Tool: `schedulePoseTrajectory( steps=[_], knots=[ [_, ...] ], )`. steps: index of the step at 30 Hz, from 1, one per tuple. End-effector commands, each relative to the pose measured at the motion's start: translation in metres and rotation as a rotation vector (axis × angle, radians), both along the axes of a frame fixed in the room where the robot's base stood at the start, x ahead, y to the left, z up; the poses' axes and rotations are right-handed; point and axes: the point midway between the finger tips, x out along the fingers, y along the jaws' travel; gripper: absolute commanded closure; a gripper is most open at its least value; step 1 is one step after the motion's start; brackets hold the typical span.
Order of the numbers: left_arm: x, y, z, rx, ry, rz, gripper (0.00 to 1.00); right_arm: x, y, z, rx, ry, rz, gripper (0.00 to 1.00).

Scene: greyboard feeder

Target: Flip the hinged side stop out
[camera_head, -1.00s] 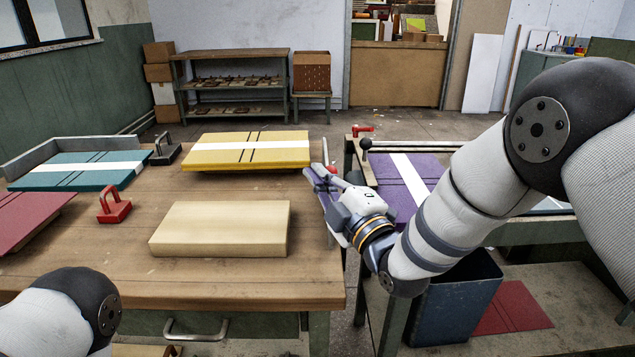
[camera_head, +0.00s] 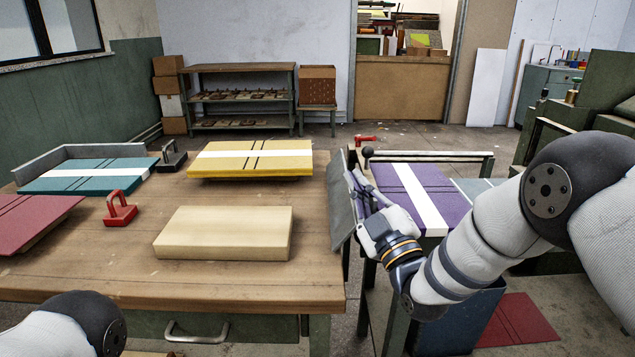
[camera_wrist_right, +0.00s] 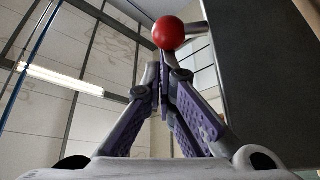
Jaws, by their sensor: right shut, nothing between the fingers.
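The hinged side stop (camera_head: 341,202) looks like the grey plate standing tilted at the feeder's left edge, beside the wooden table. My right gripper (camera_head: 357,178) is shut and empty, close against the plate's right side; I cannot tell if they touch. In the right wrist view, the shut purple fingers (camera_wrist_right: 167,72) point at a red ball knob (camera_wrist_right: 168,33) on a grey rod just beyond the tips. A dark panel (camera_wrist_right: 265,80), perhaps the stop, fills the right of that view. Part of my left arm shows at bottom left; its gripper is out of view.
Purple boards with a white stripe (camera_head: 427,203) lie on the feeder, right of the gripper. A black-knobbed lever (camera_head: 368,152) and red handle (camera_head: 365,140) stand behind. The wooden table (camera_head: 100,262) carries a plain block (camera_head: 222,232) and several coloured boards.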

Motion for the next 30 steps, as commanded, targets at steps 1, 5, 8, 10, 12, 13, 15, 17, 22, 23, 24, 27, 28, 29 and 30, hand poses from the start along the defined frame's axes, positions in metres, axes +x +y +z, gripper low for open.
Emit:
schedulePoseTrajectory(
  steps=[1, 5, 8, 10, 12, 13, 15, 17, 22, 23, 24, 27, 28, 29, 30],
  knots=[
    [0.0002, 0.0000, 0.0003, 0.000, -0.001, 0.000, 0.60, 0.0000, -0.0021, -0.0004, -0.002, -0.001, -0.001, 1.00],
    [0.0005, 0.0000, 0.0007, 0.000, -0.002, 0.000, 0.60, 0.0000, -0.0063, -0.0020, -0.002, 0.000, 0.000, 1.00],
    [0.0007, 0.0000, 0.0008, 0.000, -0.002, 0.000, 0.60, 0.0000, -0.0080, -0.0029, -0.002, 0.000, 0.000, 1.00],
    [0.0007, 0.0000, 0.0009, 0.000, -0.002, 0.000, 0.60, 0.0000, -0.0087, -0.0033, -0.002, 0.000, 0.000, 1.00],
    [0.0007, 0.0000, 0.0009, 0.000, -0.002, 0.000, 0.60, 0.0000, -0.0091, -0.0035, -0.002, 0.000, 0.000, 1.00],
    [0.0007, 0.0000, 0.0009, 0.000, -0.002, 0.000, 0.60, 0.0001, -0.0092, -0.0036, -0.002, 0.000, 0.000, 1.00],
    [0.0007, -0.0001, 0.0009, 0.000, -0.002, 0.000, 0.60, 0.0000, -0.0093, -0.0037, -0.004, 0.000, 0.000, 1.00],
    [0.0007, 0.0000, 0.0009, 0.000, -0.002, 0.000, 0.60, 0.0000, -0.0092, -0.0038, -0.004, 0.000, 0.000, 1.00],
    [0.0007, 0.0000, 0.0009, 0.000, -0.002, 0.000, 0.60, 0.0000, -0.0091, -0.0037, -0.004, 0.000, 0.000, 1.00],
    [0.0007, 0.0000, 0.0009, 0.000, -0.002, 0.000, 0.60, 0.0000, -0.0091, -0.0038, -0.004, 0.000, 0.000, 1.00],
    [0.0007, 0.0000, 0.0008, 0.000, -0.002, 0.000, 0.60, 0.0000, -0.0091, -0.0039, -0.004, 0.000, 0.000, 1.00],
    [0.0001, 0.0000, 0.0003, 0.000, 0.000, 0.000, 0.60, 0.0003, -0.0094, -0.0054, -0.004, 0.001, 0.001, 1.00],
    [-0.0001, 0.0000, -0.0001, 0.000, 0.000, 0.000, 0.60, 0.0005, -0.0096, -0.0062, -0.004, 0.001, 0.000, 1.00],
    [-0.0005, 0.0000, -0.0006, 0.000, 0.002, 0.000, 0.60, 0.0007, -0.0098, -0.0074, -0.004, 0.001, 0.000, 1.00],
    [-0.0011, 0.0000, -0.0013, 0.000, 0.004, 0.000, 0.60, 0.0011, -0.0103, -0.0093, -0.005, 0.002, 0.001, 1.00]
  ],
)
